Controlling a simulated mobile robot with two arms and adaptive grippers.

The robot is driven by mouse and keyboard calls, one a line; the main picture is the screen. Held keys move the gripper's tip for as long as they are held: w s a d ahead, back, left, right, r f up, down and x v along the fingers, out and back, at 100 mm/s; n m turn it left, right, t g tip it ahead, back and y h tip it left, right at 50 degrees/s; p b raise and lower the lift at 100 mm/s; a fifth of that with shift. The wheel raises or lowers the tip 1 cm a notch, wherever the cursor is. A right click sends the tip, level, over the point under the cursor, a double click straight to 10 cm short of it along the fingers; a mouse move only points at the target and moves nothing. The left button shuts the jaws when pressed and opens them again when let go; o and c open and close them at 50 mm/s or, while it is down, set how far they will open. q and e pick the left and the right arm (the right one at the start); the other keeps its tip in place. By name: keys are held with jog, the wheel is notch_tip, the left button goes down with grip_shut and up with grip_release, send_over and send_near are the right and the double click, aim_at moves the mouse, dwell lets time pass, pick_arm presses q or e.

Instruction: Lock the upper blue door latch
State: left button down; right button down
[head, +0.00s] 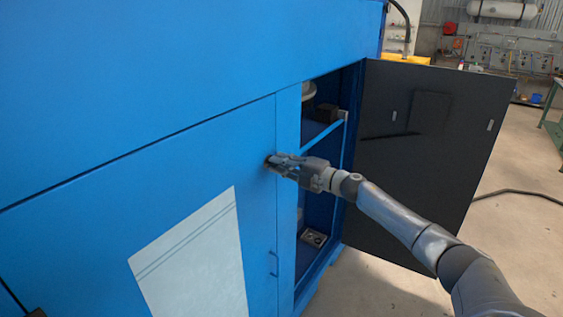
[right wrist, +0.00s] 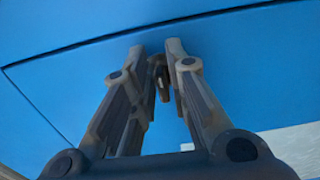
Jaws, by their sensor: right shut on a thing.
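The upper latch (right wrist: 162,80) is a small dark knob or handle on the blue door (head: 255,190), close to the door's upper right edge. In the head view it is mostly hidden by my right gripper (head: 274,163). In the right wrist view the fingers of my right gripper (right wrist: 170,50) stand on both sides of the latch and are shut on it, close to the blue surface. Whether the latch is turned to locked cannot be told. My left gripper is not in view.
A dark door panel (head: 425,150) stands open on the right, showing the cabinet's inside (head: 318,200). A small handle (head: 273,263) sits lower on the blue door. A pale sheet (head: 195,262) is on its front. A cable (head: 520,192) lies on the floor at right.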

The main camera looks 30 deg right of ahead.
dwell(0.4)
jog(key=c, duration=1.6)
grip_release()
jog(key=shift+s, duration=0.1)
jog(key=v, duration=1.2)
jog(key=shift+f, duration=0.1)
